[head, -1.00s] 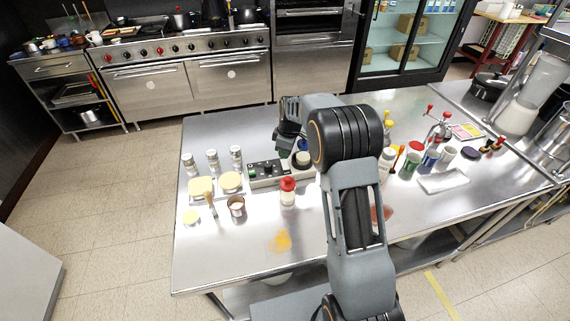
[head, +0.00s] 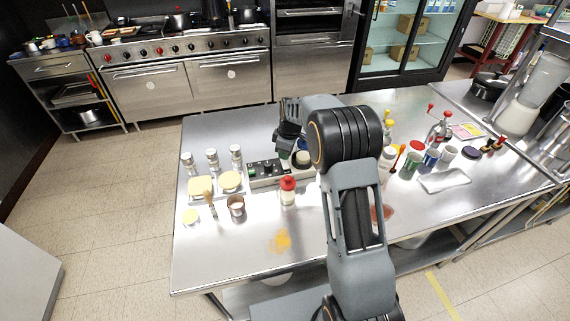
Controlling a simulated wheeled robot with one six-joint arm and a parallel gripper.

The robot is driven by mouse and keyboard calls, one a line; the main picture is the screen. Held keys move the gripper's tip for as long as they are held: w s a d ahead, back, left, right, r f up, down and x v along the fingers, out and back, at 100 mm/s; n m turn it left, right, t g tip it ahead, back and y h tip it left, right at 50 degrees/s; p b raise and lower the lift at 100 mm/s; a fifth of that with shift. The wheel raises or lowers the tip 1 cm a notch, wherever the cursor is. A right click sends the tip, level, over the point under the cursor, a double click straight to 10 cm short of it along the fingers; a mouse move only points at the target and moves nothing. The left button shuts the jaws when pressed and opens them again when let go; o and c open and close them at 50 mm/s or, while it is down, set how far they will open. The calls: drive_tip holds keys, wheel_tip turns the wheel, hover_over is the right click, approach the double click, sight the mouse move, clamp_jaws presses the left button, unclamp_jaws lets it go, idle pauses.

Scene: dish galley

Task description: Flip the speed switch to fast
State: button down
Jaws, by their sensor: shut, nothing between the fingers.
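A pale control box with a dark top panel (head: 264,169) sits on the steel table, left of my arm. Small switches or knobs and a green spot show on the panel, but they are too small to tell which one sets the speed or how it is set. My gripper (head: 288,150) is low over the right end of the box, beside a dark-topped round part (head: 302,158). It is shut and holds nothing. My wrist hides part of the box's right side, and I cannot tell whether the fingertips touch a switch.
A red-capped jar (head: 288,192) stands just in front of the box. Several shakers (head: 212,159), a tin (head: 236,206) and a brush (head: 209,204) are at left. Bottles and cups (head: 417,150) crowd the right. The front left of the steel table (head: 215,260) is mostly clear.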

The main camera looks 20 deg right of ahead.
drive_tip(key=shift+f+b, duration=0.55)
drive_tip(key=shift+f, duration=0.25)
drive_tip(key=shift+r, duration=0.1)
drive_tip(key=shift+r+p, duration=2.2)
drive_tip(key=shift+r, duration=1.3)
drive_tip(key=s+r+m+t, duration=0.1)
drive_tip(key=s+r+m, duration=0.2)
drive_tip(key=s+r, duration=0.4)
drive_tip(key=s+r+m+t+h, duration=0.1)
drive_tip(key=s+m, duration=0.8)
drive_tip(key=s, duration=1.2)
wheel_tip(320, 180, up, 3)
drive_tip(key=shift+s+f+t+h, duration=0.1)
drive_tip(key=shift+s+t+h, duration=0.25)
drive_tip(key=shift+t, duration=0.35)
